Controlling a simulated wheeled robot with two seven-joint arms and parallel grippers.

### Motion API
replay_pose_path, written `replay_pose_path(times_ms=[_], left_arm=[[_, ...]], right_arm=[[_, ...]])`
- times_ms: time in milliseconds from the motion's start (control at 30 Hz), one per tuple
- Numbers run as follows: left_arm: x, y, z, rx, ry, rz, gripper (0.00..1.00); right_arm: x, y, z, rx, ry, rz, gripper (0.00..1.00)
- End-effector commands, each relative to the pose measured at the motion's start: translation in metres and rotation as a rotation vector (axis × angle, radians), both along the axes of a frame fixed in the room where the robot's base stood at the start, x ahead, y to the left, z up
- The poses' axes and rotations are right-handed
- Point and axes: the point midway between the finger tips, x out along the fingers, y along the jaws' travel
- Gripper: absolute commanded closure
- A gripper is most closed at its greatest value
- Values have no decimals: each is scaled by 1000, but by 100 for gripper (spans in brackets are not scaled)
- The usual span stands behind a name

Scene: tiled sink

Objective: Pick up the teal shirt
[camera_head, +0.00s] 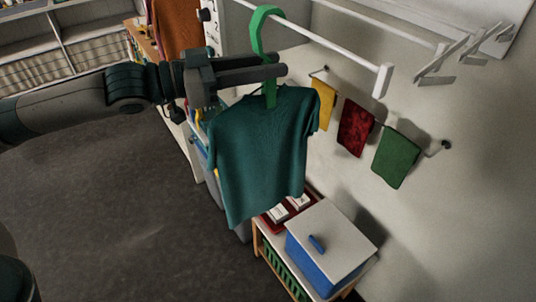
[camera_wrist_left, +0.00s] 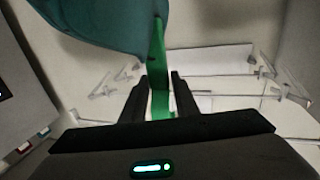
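The teal shirt (camera_head: 258,140) hangs upright from a green hanger (camera_head: 257,38) in the head view. The hanger's hook curves at the white rail (camera_head: 335,48); I cannot tell whether it bears on the rail. My left gripper (camera_head: 276,72) is at the hanger's stem, just above the shirt's collar, with its fingers close together around the stem. In the left wrist view the stem (camera_wrist_left: 159,70) runs between the fingertips, and part of the shirt (camera_wrist_left: 105,22) shows at the upper left. My right gripper is not in view.
Yellow, red and green cloths (camera_head: 396,158) hang on the wall to the right. A blue box with a grey lid (camera_head: 325,240) stands on a low bench below the shirt. An orange garment (camera_head: 180,28) hangs behind. The dark floor (camera_head: 110,210) at left is clear.

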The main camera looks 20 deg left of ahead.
Motion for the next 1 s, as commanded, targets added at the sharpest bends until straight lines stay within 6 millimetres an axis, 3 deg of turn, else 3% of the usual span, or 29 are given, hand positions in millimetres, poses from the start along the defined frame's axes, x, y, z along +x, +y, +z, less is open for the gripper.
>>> replay_pose_path(times_ms=[633, 733, 767, 1000], left_arm=[[4, -6, 0, -1, -1, 1, 73], [4, -5, 0, -1, -1, 1, 96], [4, -5, 0, -1, -1, 1, 100], [4, -5, 0, -1, -1, 1, 100]], right_arm=[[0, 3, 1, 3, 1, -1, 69], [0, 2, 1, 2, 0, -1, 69], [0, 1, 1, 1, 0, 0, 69], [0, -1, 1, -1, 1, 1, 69]])
